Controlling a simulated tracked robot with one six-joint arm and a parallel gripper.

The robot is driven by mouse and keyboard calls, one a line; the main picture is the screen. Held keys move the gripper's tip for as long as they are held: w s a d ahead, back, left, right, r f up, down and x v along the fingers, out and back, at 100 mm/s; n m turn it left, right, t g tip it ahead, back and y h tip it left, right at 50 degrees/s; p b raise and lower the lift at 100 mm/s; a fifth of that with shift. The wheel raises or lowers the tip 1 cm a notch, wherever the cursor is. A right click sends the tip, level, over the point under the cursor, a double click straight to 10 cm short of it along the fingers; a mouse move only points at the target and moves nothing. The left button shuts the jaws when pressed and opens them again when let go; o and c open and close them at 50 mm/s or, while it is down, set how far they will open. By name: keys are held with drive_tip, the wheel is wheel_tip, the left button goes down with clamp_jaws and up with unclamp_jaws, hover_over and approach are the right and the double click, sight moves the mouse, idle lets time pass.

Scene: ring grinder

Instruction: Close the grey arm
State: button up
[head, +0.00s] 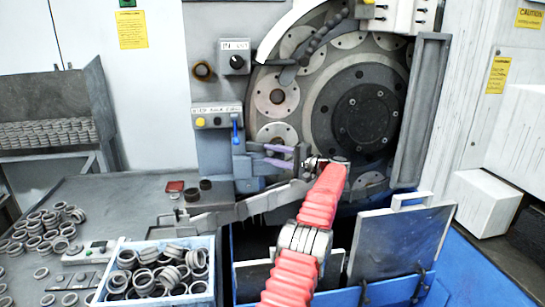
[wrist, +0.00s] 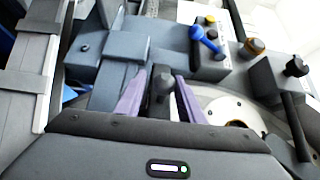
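The grey arm (head: 246,168) appears to be the blocky grey piece below the control panel, left of the large grinder disc. In the wrist view the same grey piece (wrist: 108,72) spans the upper left, with a dark grey upright knob (wrist: 161,84) beside it. My gripper (head: 267,155) points left at this piece, at the end of my red arm. In the wrist view its two purple fingers (wrist: 162,88) stand apart on either side of the knob. Narrow gaps seem to show between fingers and knob. The lower part of the knob is hidden by my gripper body.
A light grey rail (head: 235,212) runs below my gripper. A bin of rings (head: 215,262) and loose rings (head: 40,235) lie on the left table. A panel with a blue lever (head: 236,133) is close above. An open grey lid (head: 400,240) stands at the right.

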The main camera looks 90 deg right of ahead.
drive_tip(key=shift+w, duration=0.2)
drive_tip(key=shift+r, duration=0.1)
drive_tip(key=v, duration=1.4)
drive_tip(key=shift+f, duration=0.2)
drive_tip(key=shift+d, duration=0.15)
drive_tip(key=shift+c, duration=0.3)
